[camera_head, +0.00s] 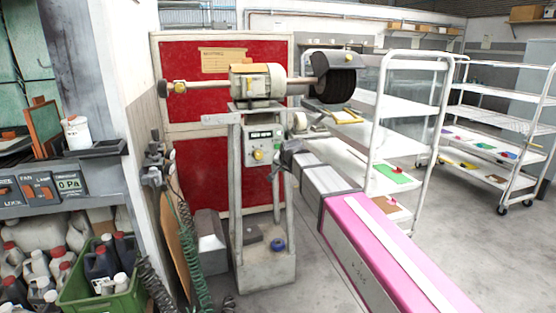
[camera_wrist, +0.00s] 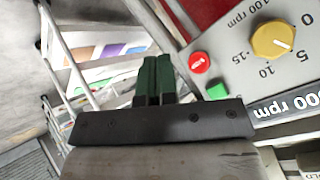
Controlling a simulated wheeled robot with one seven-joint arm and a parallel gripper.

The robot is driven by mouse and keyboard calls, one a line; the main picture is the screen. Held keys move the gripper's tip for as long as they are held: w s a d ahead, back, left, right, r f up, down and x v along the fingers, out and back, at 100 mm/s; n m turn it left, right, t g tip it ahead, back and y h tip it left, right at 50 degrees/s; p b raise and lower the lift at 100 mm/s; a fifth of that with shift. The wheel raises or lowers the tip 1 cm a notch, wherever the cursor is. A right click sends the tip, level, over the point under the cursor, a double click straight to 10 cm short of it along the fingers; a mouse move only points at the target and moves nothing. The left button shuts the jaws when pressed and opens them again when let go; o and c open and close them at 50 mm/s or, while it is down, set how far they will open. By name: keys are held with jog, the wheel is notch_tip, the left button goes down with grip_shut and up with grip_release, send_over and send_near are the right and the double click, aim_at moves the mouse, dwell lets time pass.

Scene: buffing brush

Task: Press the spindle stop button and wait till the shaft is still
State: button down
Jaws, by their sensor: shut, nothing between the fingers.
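The red stop button (camera_wrist: 200,63) is on the grey control panel (camera_wrist: 232,60), just right of my fingertips in the wrist view. My gripper (camera_wrist: 156,62) is shut and empty, its dark green fingers together; a gap to the button seems to show, but depth is hard to tell. A green button (camera_wrist: 216,91) sits beside the red one. My gripper (camera_head: 284,152) is at the right side of the control box (camera_head: 259,146). One frame cannot show whether the shaft turns.
A yellow dial (camera_wrist: 273,42) and an rpm display (camera_wrist: 290,104), partly cut off, are on the panel. A white rack (camera_head: 408,110) stands right of the machine. A bench (camera_head: 60,200) and green crate (camera_head: 100,290) are at left. Floor at right is clear.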

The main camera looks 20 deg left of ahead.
jog(key=w+a, duration=0.3)
jog(key=w, duration=0.2)
jog(key=shift+w+a, duration=0.15)
jog(key=shift+w+a, duration=0.1)
dwell(1.9)
jog(key=shift+w+a, duration=0.1)
jog(key=shift+w, duration=0.15)
jog(key=shift+w+a, duration=0.25)
jog(key=shift+w, duration=0.1)
dwell(0.8)
jog(key=shift+s+d, duration=0.45)
jog(key=shift+s, duration=0.25)
jog(key=shift+s+d, duration=0.1)
jog(key=shift+s, duration=0.05)
jog(key=s, duration=0.1)
jog(key=s+d, duration=0.2)
jog(key=s, duration=0.1)
jog(key=shift+d, duration=0.25)
dwell(0.4)
